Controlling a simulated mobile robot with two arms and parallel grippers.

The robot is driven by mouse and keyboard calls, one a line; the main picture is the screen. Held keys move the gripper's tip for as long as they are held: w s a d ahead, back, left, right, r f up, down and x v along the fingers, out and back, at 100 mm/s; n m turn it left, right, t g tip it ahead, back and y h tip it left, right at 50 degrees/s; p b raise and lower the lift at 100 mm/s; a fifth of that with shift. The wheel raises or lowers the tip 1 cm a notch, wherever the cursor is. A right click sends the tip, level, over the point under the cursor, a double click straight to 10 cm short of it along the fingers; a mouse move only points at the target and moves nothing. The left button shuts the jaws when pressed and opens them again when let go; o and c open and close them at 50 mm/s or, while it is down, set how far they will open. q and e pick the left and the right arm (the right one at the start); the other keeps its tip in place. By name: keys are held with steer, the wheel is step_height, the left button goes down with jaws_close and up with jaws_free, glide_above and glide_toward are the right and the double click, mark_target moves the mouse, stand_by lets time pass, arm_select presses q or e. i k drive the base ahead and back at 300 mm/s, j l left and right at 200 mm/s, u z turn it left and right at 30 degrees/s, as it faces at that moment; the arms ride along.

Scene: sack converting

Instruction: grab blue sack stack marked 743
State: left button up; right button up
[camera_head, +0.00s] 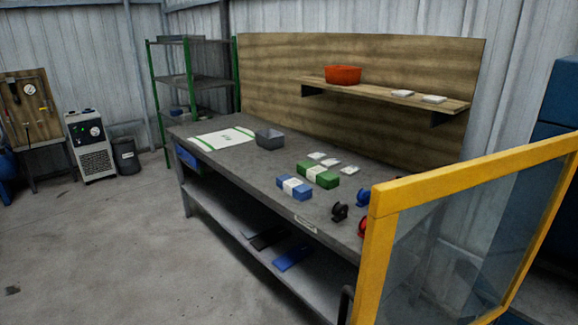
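A blue sack stack (294,188) with a white band lies on the grey workbench (235,168), near its front edge. Any number on its band is too small to read. A green stack (318,174) with a white band lies just behind it and to its right. A flat blue item (292,259) lies on the bench's lower shelf; I cannot tell whether it is a sack stack. Neither of my grippers shows in the head view.
A yellow-framed clear guard (376,255) stands at the right, covering part of the bench. A grey bin (269,140), small white packets (330,162) and black and red spools (339,211) are on the bench. Open floor (110,250) lies at the left.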

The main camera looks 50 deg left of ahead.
mark_target(297, 189)
steer(key=i+j, duration=0.1)
steer(key=j, duration=0.3)
steer(key=j+u, duration=0.1)
steer(key=j, duration=0.3)
steer(key=i+j, duration=0.2)
steer(key=j, duration=0.2)
steer(key=i+j+u, duration=0.1)
steer(key=j, duration=0.3)
steer(key=i+j, duration=0.1)
steer(key=j, duration=0.3)
steer(key=i+j+u, duration=0.1)
steer(key=j, duration=0.3)
steer(key=i+j, duration=0.15)
steer(key=j, duration=0.25)
steer(key=i+j+u, duration=0.1)
steer(key=j, duration=0.25)
